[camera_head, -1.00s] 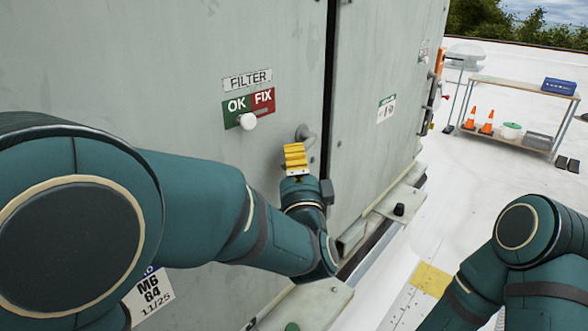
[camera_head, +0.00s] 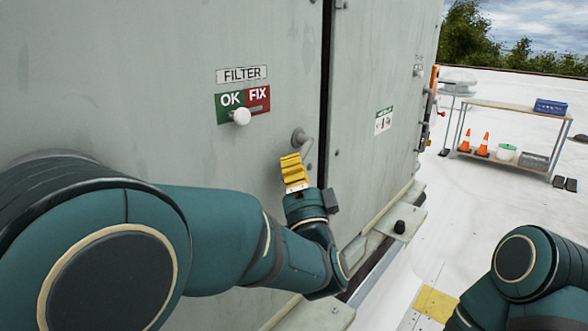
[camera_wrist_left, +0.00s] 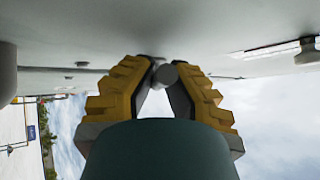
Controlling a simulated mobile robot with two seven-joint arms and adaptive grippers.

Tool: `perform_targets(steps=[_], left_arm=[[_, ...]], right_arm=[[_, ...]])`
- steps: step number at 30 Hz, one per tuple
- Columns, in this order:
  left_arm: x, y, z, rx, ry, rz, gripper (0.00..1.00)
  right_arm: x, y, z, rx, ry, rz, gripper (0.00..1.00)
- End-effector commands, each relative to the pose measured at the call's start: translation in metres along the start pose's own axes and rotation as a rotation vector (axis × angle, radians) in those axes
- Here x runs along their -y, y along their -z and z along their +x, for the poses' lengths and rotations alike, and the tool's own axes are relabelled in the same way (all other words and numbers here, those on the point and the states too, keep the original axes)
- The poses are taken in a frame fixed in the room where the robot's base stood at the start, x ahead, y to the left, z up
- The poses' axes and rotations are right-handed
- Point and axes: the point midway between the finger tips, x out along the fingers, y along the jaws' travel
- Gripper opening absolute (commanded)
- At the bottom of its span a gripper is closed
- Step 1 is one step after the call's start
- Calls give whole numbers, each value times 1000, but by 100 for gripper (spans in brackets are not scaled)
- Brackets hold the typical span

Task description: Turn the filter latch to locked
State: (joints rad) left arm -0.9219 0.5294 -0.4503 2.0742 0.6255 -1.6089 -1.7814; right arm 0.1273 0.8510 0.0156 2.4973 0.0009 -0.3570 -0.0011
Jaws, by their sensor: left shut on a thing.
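The filter latch (camera_head: 299,136) is a grey round hub with a bent handle on the cabinet's grey door, just left of the dark door seam. Its handle points downward from the hub. My left gripper (camera_head: 292,162), with yellow ridged fingers, is at the handle just below the hub and is shut on it. In the left wrist view the latch's grey rounded end (camera_wrist_left: 165,75) shows between the fingertips. The fingers hide part of the handle. My right arm shows at the lower right, but its gripper is out of view.
A FILTER label (camera_head: 241,74) sits above a green OK and red FIX plate (camera_head: 258,99) with a white knob (camera_head: 241,117) at the OK side. A bench (camera_head: 515,108) with cones, a bucket and boxes stands far right. White roof lies open between.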

Motion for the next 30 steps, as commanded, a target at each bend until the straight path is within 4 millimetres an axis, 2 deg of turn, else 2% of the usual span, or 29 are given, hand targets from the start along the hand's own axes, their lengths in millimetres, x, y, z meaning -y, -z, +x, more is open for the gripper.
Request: perform_targets(steps=[1,3,4,5,13,17,20,30], left_arm=[[0,0,1,0,1,0,0],[0,0,1,0,1,0,32],[0,0,1,0,1,0,42],[0,0,1,0,1,0,45],[0,0,0,0,1,0,45],[0,1,-7,-2,-1,0,45],[-1,1,-20,-2,-3,1,45],[0,0,-88,-3,-3,2,45]], right_arm=[[0,0,0,0,0,0,0],[0,0,0,0,0,0,0],[0,0,0,0,0,0,0],[0,0,0,0,0,0,0],[0,0,0,0,0,0,0],[0,0,0,0,0,0,0],[0,0,0,0,0,0,0],[0,0,0,0,0,0,0]])
